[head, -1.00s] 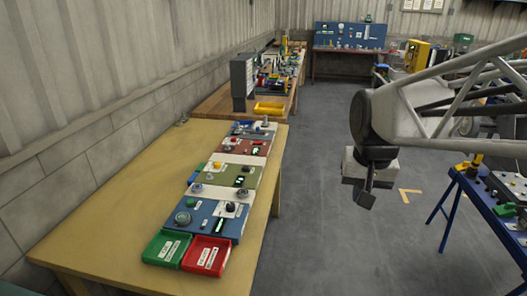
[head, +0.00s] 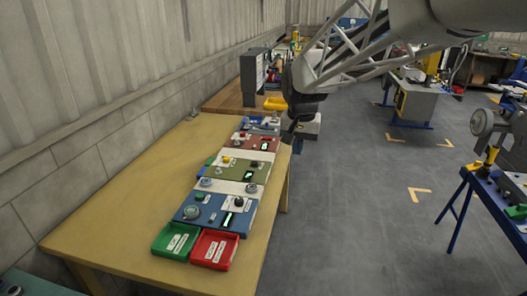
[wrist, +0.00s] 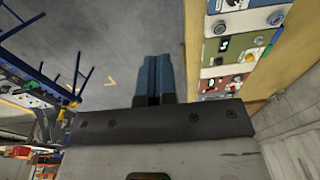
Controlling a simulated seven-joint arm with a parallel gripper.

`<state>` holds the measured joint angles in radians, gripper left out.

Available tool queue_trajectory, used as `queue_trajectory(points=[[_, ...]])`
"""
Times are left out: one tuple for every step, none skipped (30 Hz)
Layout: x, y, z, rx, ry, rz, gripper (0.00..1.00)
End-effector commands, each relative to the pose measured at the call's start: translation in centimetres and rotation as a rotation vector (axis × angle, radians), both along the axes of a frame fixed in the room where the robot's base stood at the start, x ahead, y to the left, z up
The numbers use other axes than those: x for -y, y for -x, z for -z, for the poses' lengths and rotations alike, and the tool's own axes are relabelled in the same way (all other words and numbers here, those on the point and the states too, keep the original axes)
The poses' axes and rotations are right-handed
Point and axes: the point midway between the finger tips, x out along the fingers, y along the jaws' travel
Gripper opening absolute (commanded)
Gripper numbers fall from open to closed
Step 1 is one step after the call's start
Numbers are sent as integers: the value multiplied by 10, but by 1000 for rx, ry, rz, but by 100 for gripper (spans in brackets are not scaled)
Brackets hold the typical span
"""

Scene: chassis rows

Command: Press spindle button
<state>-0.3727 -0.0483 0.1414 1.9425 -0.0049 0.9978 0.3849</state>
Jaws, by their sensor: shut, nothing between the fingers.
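Control panels stand in a row on the yellow table: a blue panel (head: 213,221) nearest, then a green panel (head: 225,168), a red panel (head: 262,144) and another blue panel behind. They carry knobs, buttons and small lit displays. Which button is the spindle button I cannot read. My gripper (head: 291,137) is at the table's right edge, beside the red panel and apart from it. In the wrist view my gripper (wrist: 153,58) has its fingers together with nothing between them, over the floor, and the green panel (wrist: 229,45) and red panel (wrist: 226,84) show to the right.
A green tray (head: 155,248) and a red tray (head: 231,262) sit at the near end of the row. The yellow table (head: 115,205) is bare on its left side. A grey cabinet (head: 252,76) stands on the wooden bench behind. A blue stand (head: 463,205) is at right.

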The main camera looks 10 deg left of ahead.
Motion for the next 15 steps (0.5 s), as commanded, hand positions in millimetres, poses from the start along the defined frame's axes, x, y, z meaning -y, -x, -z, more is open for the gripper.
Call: queue_trajectory(points=[[-12, -8, 4, -6, 1, -3, 0], [-18, -12, 5, -8, 1, -4, 0], [-26, -17, 7, -10, 1, -4, 0], [-32, -21, 9, -13, 1, -3, 0], [-39, -25, 11, -15, 2, -3, 0], [-47, -29, 13, -18, 2, -5, 0], [-54, -33, 16, -20, 2, -5, 0], [-60, -37, 17, -22, 2, -6, 0], [-68, -41, 20, -24, 3, -5, 0], [-75, -45, 22, -27, 3, -5, 0], [-82, -48, 24, -29, 4, -6, 0], [-91, -52, 27, -31, 4, -7, 0], [-97, -56, 30, -34, 5, -6, 0], [-104, -59, 32, -35, 5, -6, 0], [-113, -63, 35, -38, 5, -7, 0]])
